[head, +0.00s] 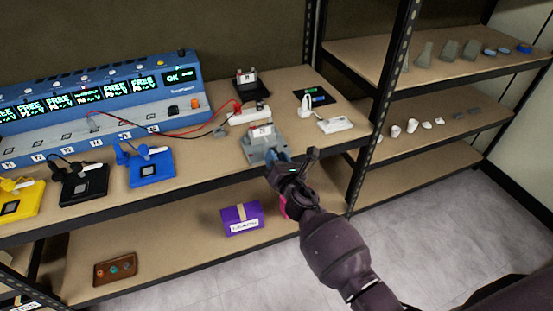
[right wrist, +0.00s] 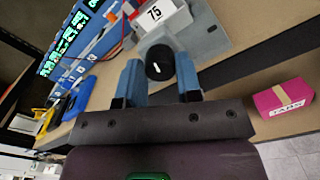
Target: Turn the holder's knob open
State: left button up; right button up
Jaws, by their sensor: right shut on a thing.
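The grey holder (head: 251,154) stands near the front edge of the bench, with a white label on it. In the right wrist view the holder (right wrist: 209,38) shows a label reading 75. Its round black knob (right wrist: 160,64) faces my gripper and carries a white pointer line, tilted a little from upright in that view. My right gripper (head: 281,160) reaches the holder's front. In the right wrist view its blue fingers (right wrist: 159,78) lie on both sides of the knob, shut on it. The knob is hidden in the head view. My left gripper is not in view.
A blue console (head: 120,95) with lit displays stands behind, with red and black cables. Yellow, black and blue (head: 151,168) devices stand left. A purple box (head: 242,218) lies on the lower shelf. A shelf post (head: 383,90) rises right of the holder.

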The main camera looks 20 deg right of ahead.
jog(key=shift+n, duration=1.6)
jog(key=shift+f, duration=0.1)
jog(key=o, duration=0.9)
jog(key=shift+o, duration=0.2)
jog(key=shift+s, duration=0.1)
jog(key=s+p, duration=0.1)
jog(key=s, duration=0.9)
jog(key=shift+s+d, duration=0.15)
jog(key=shift+s, duration=0.2)
